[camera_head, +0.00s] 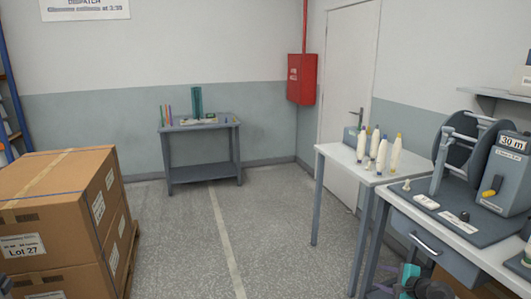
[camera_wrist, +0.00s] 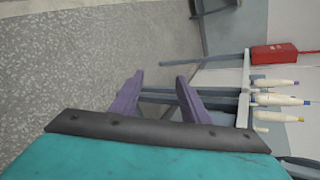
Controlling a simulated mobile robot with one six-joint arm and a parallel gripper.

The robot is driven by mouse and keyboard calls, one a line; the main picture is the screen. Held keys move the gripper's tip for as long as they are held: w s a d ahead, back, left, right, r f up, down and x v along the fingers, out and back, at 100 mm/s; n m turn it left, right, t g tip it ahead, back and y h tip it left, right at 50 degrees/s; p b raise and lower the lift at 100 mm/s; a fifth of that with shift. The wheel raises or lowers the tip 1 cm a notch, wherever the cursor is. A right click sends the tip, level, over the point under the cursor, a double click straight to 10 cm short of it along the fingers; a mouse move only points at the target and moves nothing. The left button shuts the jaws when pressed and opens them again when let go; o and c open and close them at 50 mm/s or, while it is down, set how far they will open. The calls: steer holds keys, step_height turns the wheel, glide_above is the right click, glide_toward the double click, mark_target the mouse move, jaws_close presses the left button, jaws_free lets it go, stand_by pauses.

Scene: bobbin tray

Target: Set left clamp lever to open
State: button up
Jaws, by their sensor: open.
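I cannot make out a left clamp lever for certain in either view. A grey winding machine (camera_head: 503,170) with a "30 m" display stands on the bench at the right in the head view. A short yellow-tipped handle (camera_head: 490,190) sits on its front, and a dark round disc (camera_head: 470,143) in a grey frame stands to its left. My gripper (camera_wrist: 160,84) has purple fingers spread apart with nothing between them. It points over the floor and the side of a table, away from the machine. Part of my arm shows at the bottom right of the head view.
White cones with coloured tips (camera_head: 382,155) stand on a pale table (camera_head: 345,158) left of the bench (camera_head: 440,235). Stacked cartons (camera_head: 50,225) are at the left. A grey table (camera_head: 203,130) stands by the back wall. The floor (camera_head: 190,240) between is clear.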

steer(key=s+a+f+n+g, duration=0.1)
steer(key=a+f+n+g, duration=0.15)
steer(key=a, duration=0.45)
steer(key=s+a+f+n+g+y, duration=0.1)
steer(key=a+f+n+g, duration=0.1)
steer(key=a+f+n, duration=0.3)
steer(key=s+a+f+n+g, duration=0.1)
steer(key=a+f+n+g, duration=0.15)
steer(key=a, duration=0.55)
steer(key=s+a+f+n+g+h, duration=0.35)
steer(key=s+a+f+n, duration=0.35)
steer(key=s+a+n, duration=0.4)
steer(key=s+f+g, duration=0.3)
steer(key=s+f, duration=0.6)
steer(key=s, duration=0.3)
steer(key=s+f+g, duration=0.3)
steer(key=s+f, duration=0.6)
steer(key=s, duration=0.4)
steer(key=shift+a, duration=0.3)
steer(key=shift+g, duration=0.25)
